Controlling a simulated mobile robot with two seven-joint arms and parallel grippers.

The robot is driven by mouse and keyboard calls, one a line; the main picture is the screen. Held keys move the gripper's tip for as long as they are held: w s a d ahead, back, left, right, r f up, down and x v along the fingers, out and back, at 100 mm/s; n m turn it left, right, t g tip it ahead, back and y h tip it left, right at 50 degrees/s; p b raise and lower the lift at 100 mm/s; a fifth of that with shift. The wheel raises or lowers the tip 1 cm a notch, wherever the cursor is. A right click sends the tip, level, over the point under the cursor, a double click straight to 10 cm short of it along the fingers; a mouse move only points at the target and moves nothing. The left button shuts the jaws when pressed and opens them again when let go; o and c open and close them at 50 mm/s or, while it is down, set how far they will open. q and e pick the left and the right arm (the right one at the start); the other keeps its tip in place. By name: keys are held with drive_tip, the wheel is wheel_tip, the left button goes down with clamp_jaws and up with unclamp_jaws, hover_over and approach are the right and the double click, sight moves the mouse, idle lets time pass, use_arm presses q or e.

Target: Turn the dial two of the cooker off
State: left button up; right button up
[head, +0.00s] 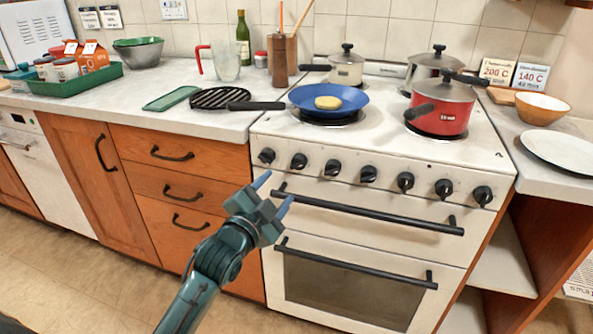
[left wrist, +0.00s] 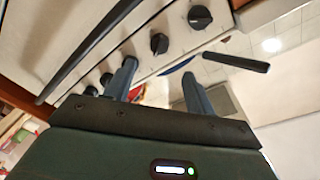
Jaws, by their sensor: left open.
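The white cooker (head: 420,155) has a row of several black dials along its front panel. The second dial from the left (head: 299,160) is on the panel below the blue pan; its setting is too small to tell. It appears to be the dial between the fingers in the left wrist view (left wrist: 159,43). My left gripper (head: 273,193) is open and empty, in front of the cooker's left side, below and a little left of that dial. Its fingers (left wrist: 160,88) point towards the panel, apart from the dials. My right gripper is out of view.
A blue pan (head: 345,99) with a round yellowish item sits on the front left burner; a red pot (head: 443,110) stands front right. Two more pots stand behind. The oven's upper handle bar (head: 365,210) juts out below the dials. A black grill pan (head: 220,98) lies on the left counter.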

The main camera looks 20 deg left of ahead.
sight(296, 166)
use_arm(q)
drive_tip(key=w, duration=0.3)
drive_tip(key=w+d+b, duration=0.1)
drive_tip(key=w, duration=0.6)
drive_tip(key=shift+d, duration=0.2)
drive_tip(key=shift+f, duration=0.1)
drive_tip(key=c, duration=1)
